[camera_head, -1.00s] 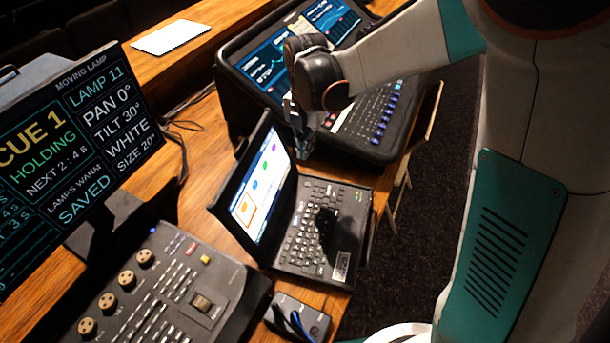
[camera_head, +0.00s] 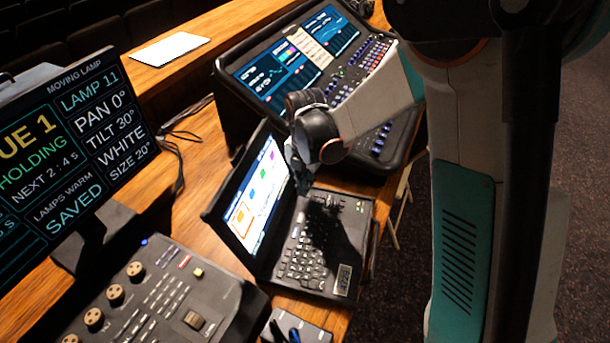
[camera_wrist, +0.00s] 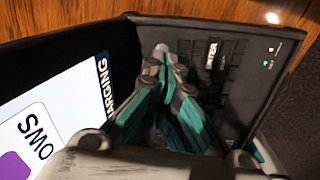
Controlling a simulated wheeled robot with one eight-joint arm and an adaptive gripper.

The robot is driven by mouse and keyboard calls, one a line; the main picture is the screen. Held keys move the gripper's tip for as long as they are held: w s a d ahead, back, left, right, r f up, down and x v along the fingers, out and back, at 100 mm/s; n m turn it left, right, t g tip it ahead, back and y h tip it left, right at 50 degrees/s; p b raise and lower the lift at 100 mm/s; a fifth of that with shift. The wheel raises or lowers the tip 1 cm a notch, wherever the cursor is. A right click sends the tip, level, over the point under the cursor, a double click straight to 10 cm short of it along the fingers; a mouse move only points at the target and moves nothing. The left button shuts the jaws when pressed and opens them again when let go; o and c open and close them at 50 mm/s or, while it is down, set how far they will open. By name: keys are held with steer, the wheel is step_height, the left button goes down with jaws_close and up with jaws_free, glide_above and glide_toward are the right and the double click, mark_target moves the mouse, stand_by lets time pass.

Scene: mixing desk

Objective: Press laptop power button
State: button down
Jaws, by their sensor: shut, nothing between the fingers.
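The laptop (camera_head: 315,262) stands open on the wooden desk, its lit screen (camera_head: 258,197) facing right with coloured icons. My gripper (camera_head: 300,183) is shut and empty, over the far end of the keyboard close to the screen. In the wrist view my gripper (camera_wrist: 168,60) points at the keyboard side of the laptop (camera_wrist: 255,75), with its fingertips near the hinge end of the keys. The screen (camera_wrist: 60,105) fills the left of that view. I cannot tell whether the fingertips touch anything. The power button cannot be made out; the gripper and its shadow cover part of the keyboard.
A lighting console (camera_head: 262,108) with screens stands behind the laptop. A monitor (camera_head: 70,150) is at the left, and a control panel with knobs (camera_head: 160,300) is at the front. A small box with pens (camera_head: 300,328) sits in front of the laptop. White paper (camera_head: 170,50) lies at the back.

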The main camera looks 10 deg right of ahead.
steer(key=shift+f+b, duration=0.45)
steer(key=shift+f, duration=1.05)
